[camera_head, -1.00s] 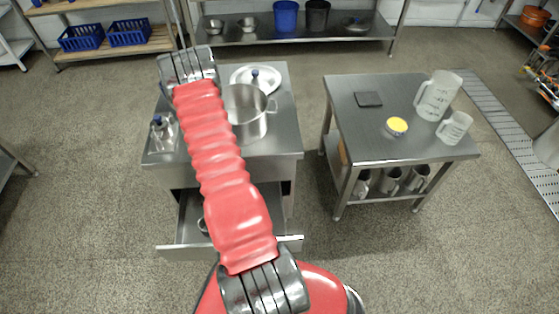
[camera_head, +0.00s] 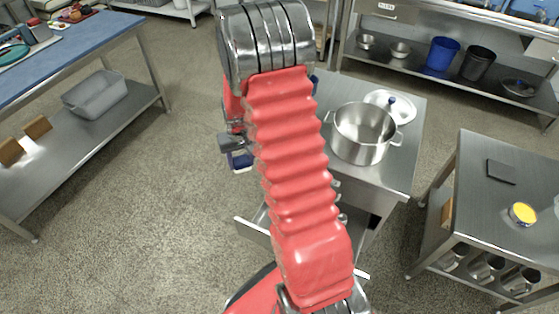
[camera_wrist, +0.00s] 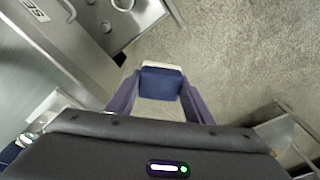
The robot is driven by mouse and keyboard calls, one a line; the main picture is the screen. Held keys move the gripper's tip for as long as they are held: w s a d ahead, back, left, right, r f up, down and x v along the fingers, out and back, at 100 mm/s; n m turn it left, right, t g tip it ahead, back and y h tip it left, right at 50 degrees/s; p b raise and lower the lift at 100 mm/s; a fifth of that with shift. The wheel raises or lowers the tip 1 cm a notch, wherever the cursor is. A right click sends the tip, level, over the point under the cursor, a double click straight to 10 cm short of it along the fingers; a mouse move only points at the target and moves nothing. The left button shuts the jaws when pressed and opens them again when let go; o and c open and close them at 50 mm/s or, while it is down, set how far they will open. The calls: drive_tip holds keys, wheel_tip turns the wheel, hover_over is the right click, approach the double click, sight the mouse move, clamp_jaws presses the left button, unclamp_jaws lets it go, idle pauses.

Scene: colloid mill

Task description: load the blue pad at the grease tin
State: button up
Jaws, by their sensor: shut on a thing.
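A blue pad with a white edge (camera_wrist: 161,84) is between the fingers of my gripper (camera_wrist: 160,92) in the wrist view. My gripper is shut on it. In the head view the pad (camera_head: 241,162) hangs in the air over bare floor, left of the open-drawer cabinet, and my arm hides part of the gripper (camera_head: 238,150). The grease tin, taken as the round tin with yellow contents (camera_head: 522,214), stands on the steel table (camera_head: 470,205) at the right, well apart from the gripper. A dark square plate (camera_head: 501,172) lies behind the tin.
A steel pot (camera_head: 362,134) and a lid (camera_head: 390,104) sit on the cabinet top (camera_head: 390,180). Its drawer (camera_head: 254,232) is pulled out, partly behind my arm. A blue-topped bench (camera_head: 75,53) with a grey bin (camera_head: 95,95) stands left. Floor lies clear between bench and cabinet.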

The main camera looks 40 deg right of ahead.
drive_tip(key=w+a+r+n, duration=0.3)
drive_tip(key=a+r+n, duration=0.1)
drive_tip(key=a+r, duration=0.7)
wheel_tip(320, 180, up, 3)
drive_tip(key=shift+w+f, duration=0.1)
drive_tip(key=shift+w, duration=0.25)
drive_tip(key=shift+a, duration=0.1)
